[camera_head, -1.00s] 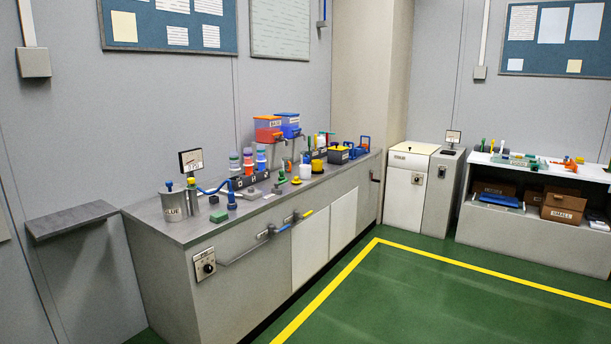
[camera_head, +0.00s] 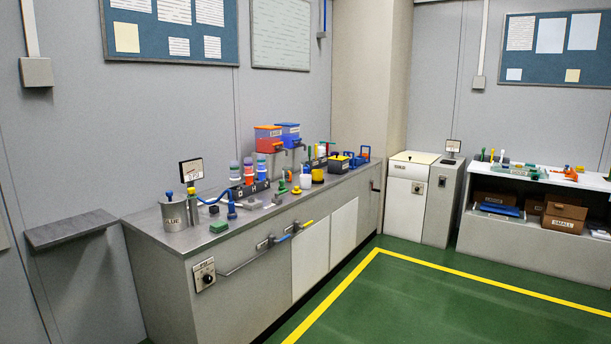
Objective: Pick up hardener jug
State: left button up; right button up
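No jug is readably marked as hardener. Small jug-like vessels stand on the long grey counter (camera_head: 150,222): a white one (camera_head: 305,181), a yellow one (camera_head: 318,175) and blue handled items (camera_head: 362,156) at the far end. I cannot tell which is the hardener jug. Behind them are an orange tank (camera_head: 268,138) and a blue tank (camera_head: 290,133) with taps; their labels are too small to read surely. Neither of my grippers is in view.
A metal glue pot (camera_head: 179,213), a green block (camera_head: 219,227) and several bottles (camera_head: 248,171) crowd the counter. A rail with handles (camera_head: 272,241) juts from its front. A white cabinet (camera_head: 408,199) and a shelf unit (camera_head: 530,238) stand right. The green floor (camera_head: 430,305) is clear.

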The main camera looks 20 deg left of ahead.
aim_at(304, 165)
jog(key=i+z, duration=0.2)
jog(key=i, duration=3.1)
jog(key=i+l+u, duration=0.1)
jog(key=i, duration=1.1)
jog(key=i+l, duration=0.15)
jog(key=i, duration=1.1)
jog(key=i+l+u, duration=0.1)
jog(key=i+u, duration=0.35)
jog(key=i+l+u, duration=0.15)
jog(key=u, duration=0.3)
jog(key=i+l+u, duration=0.65)
jog(key=l+u, duration=0.25)
jog(key=j, duration=0.1)
